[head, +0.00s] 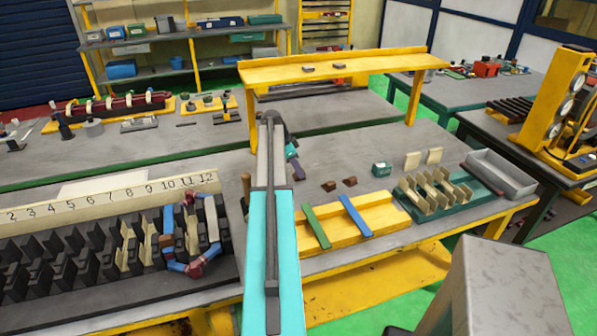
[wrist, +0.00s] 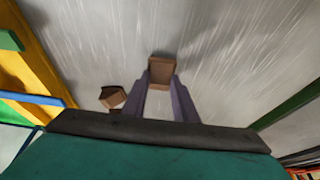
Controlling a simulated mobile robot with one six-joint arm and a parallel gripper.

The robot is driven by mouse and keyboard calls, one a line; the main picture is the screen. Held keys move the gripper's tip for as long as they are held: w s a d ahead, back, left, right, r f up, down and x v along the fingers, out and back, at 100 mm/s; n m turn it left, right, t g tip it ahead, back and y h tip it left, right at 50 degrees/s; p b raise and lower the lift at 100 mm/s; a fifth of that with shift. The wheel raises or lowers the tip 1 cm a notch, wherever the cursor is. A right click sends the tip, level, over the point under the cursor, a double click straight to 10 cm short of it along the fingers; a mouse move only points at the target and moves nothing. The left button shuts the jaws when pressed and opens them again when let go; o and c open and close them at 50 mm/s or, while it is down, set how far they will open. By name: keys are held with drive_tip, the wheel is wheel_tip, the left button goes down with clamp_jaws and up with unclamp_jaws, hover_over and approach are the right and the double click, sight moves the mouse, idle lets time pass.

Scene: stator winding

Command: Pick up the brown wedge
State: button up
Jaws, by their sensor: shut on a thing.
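In the wrist view a brown wedge (wrist: 162,70) sits between the tips of my gripper (wrist: 161,85), whose two grey-purple fingers are closed on its sides. The wedge is close over the grey tabletop; whether it touches cannot be told. A second brown wedge (wrist: 112,97) lies to the left of the fingers, apart from them. In the head view two brown wedges (head: 329,186) (head: 350,181) show on the bench, right of my arm. My gripper (head: 298,173) is partly hidden by my arm there, and the held wedge cannot be made out.
A yellow tray (head: 372,237) with a green bar (head: 316,227) and a blue bar (head: 355,216) lies in front of the wedges. A yellow shelf (head: 400,62) spans above the bench.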

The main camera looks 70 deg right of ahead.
wheel_tip(320, 180, up, 10)
drive_tip(key=b, duration=0.2)
drive_tip(key=shift+f+b, duration=0.25)
drive_tip(key=shift+b, duration=0.1)
idle(0.6)
